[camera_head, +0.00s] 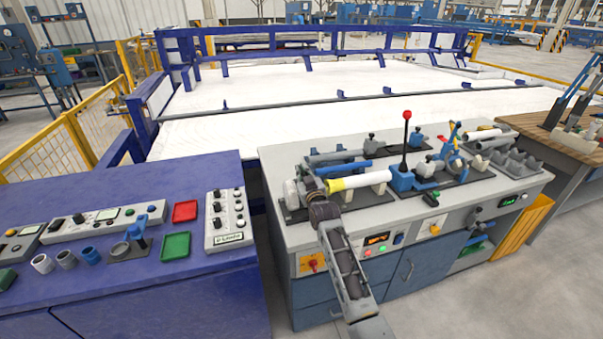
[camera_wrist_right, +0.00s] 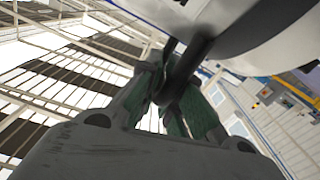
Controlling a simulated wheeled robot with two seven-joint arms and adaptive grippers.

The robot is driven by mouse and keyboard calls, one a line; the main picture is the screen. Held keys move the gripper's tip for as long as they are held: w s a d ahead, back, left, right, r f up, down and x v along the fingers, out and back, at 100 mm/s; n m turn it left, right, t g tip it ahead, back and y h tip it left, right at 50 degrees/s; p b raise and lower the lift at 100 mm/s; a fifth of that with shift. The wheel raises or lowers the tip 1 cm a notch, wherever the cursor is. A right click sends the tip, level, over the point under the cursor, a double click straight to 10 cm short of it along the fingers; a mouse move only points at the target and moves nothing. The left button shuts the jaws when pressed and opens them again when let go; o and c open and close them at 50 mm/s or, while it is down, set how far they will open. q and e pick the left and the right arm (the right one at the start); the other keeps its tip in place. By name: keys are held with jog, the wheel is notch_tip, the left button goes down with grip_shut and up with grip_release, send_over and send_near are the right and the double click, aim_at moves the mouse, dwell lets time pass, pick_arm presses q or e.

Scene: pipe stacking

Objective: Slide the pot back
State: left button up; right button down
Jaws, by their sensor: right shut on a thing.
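My right arm reaches in from the front of the grey workbench. Its gripper (camera_head: 324,210) is at the bench's left end, close to the yellow end of a white pipe (camera_head: 362,181). In the right wrist view the gripper (camera_wrist_right: 178,98) has its green-padded fingers shut on a dark rod-like handle (camera_wrist_right: 192,62). The handle runs up to a large pale rounded body (camera_wrist_right: 262,28), likely the pot, cut off by the top edge. In the head view a pale grey round part (camera_head: 291,192) shows beside the gripper; the gripper hides the handle there. My left gripper is not in view.
The white pipe lies in a fixture with a blue block (camera_head: 402,179) and a red-knobbed lever (camera_head: 406,116) standing up. A blue bar (camera_head: 343,167) lies behind it. A blue table (camera_head: 150,290) with trays and control boxes stands left, across a narrow gap.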

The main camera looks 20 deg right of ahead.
jog(key=c, duration=1.5)
grip_release()
jog(key=shift+s+a+f, duration=0.1)
jog(key=shift+a+f, duration=0.05)
jog(key=shift+a, duration=0.3)
jog(key=shift+s+f, duration=0.25)
jog(key=shift+s, duration=0.1)
jog(key=s, duration=0.2)
jog(key=s+d+r, duration=0.1)
jog(key=shift+s, duration=0.2)
jog(key=s, duration=0.7)
jog(key=shift+s+d+f, duration=0.15)
jog(key=shift+s+d, duration=0.05)
jog(key=shift+s, duration=0.15)
